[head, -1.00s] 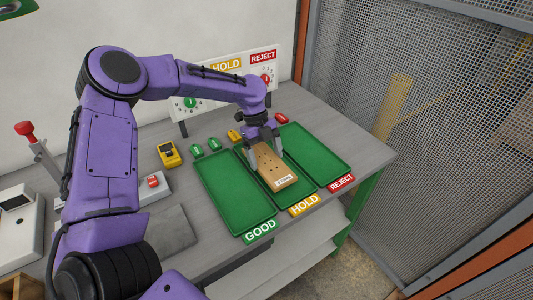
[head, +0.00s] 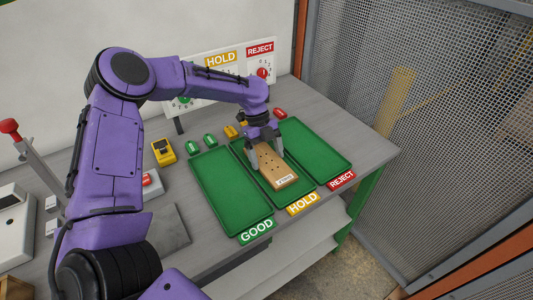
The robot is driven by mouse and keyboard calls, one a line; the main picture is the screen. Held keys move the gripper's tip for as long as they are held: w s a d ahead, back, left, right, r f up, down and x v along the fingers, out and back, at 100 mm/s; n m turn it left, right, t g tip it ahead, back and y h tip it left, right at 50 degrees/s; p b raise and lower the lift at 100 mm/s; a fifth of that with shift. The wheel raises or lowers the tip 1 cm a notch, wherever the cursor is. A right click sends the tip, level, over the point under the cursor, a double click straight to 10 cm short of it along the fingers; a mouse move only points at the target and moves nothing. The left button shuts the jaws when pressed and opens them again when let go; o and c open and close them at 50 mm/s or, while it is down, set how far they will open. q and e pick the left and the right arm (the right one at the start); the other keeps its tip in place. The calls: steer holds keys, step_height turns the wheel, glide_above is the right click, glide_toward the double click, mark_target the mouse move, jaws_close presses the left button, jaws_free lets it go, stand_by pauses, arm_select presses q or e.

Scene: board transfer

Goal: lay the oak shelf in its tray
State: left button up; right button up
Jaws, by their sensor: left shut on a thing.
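The oak shelf (head: 271,164) is a tan board with small dark holes and a white label at its near end. It lies lengthwise within the outline of the middle green tray, the HOLD tray (head: 282,200). My left gripper (head: 268,156) is above the far half of the board, its fingers down at the board's two sides, shut on it. I cannot tell whether the board touches the tray floor. The label's writing is too small to read. My right gripper is not in view.
The empty GOOD tray (head: 230,195) is to the left and the empty REJECT tray (head: 318,155) to the right. Small green, yellow and red pieces stand behind the trays. A signboard (head: 228,75) stands behind. A mesh fence (head: 440,130) is at the right.

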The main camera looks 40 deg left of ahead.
arm_select(q)
steer(key=o, duration=1.1)
steer(key=shift+w+f, duration=0.1)
steer(key=b+v, duration=0.1)
steer(key=v, duration=0.9)
steer(key=shift+w+a+r, duration=0.1)
steer(key=shift+a+r, duration=0.05)
steer(key=shift+r, duration=0.1)
